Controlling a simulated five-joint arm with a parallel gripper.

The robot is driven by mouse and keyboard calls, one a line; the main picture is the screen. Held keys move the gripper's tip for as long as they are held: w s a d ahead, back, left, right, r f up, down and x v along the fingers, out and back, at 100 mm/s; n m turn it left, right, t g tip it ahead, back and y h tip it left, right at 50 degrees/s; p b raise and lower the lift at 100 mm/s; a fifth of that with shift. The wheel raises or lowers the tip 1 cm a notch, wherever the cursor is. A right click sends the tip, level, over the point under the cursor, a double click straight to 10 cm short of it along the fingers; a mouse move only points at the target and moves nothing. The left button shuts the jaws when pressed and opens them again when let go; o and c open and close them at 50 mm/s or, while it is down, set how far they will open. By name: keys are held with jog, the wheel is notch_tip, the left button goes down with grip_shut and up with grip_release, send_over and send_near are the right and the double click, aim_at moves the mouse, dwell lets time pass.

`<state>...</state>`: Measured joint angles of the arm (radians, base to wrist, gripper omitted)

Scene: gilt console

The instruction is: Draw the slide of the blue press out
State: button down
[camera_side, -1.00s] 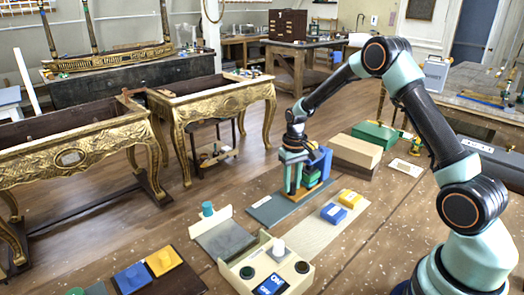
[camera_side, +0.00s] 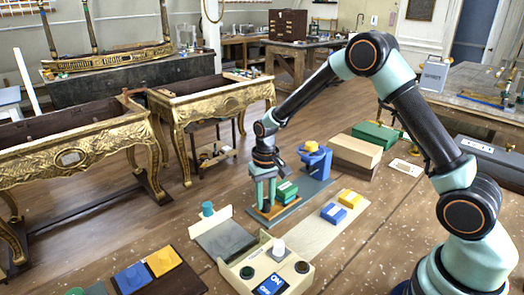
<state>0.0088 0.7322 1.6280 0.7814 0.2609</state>
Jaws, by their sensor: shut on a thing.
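The blue press (camera_side: 316,162) stands on a grey base plate (camera_side: 318,188) near the middle of the view, with a yellow knob (camera_side: 312,146) on top. Its orange-brown slide (camera_side: 283,210) is out in front of the press, to the left and nearer the camera, along the base plate. A green block (camera_side: 287,191) sits on the slide. My gripper (camera_side: 264,207) points down at the slide's near left end and is shut on it. The fingers hide the part that they hold.
A cream control box (camera_side: 262,268) with buttons and a blue switch stands in front. Blue and yellow blocks (camera_side: 341,205) lie on a pale board to the right. A tan box (camera_side: 352,151) and a green case (camera_side: 375,135) stand behind. Gilt console tables stand at left.

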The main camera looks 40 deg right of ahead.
jog(key=c, duration=0.6)
grip_release()
jog(key=shift+a, duration=0.25)
notch_tip(320, 180, up, 12)
jog(key=shift+r, duration=0.1)
jog(key=s+r+n+t, duration=0.1)
jog(key=s+r+t, duration=0.1)
jog(key=s, duration=0.3)
jog(key=s+r+n+t, duration=0.1)
jog(key=s+r, duration=0.3)
jog(key=s, duration=0.2)
jog(key=s+r+n+t, duration=0.1)
jog(key=s+r+t, duration=0.1)
jog(key=s+r, duration=0.2)
jog(key=shift+s+t, duration=0.3)
jog(key=shift+s, duration=0.95)
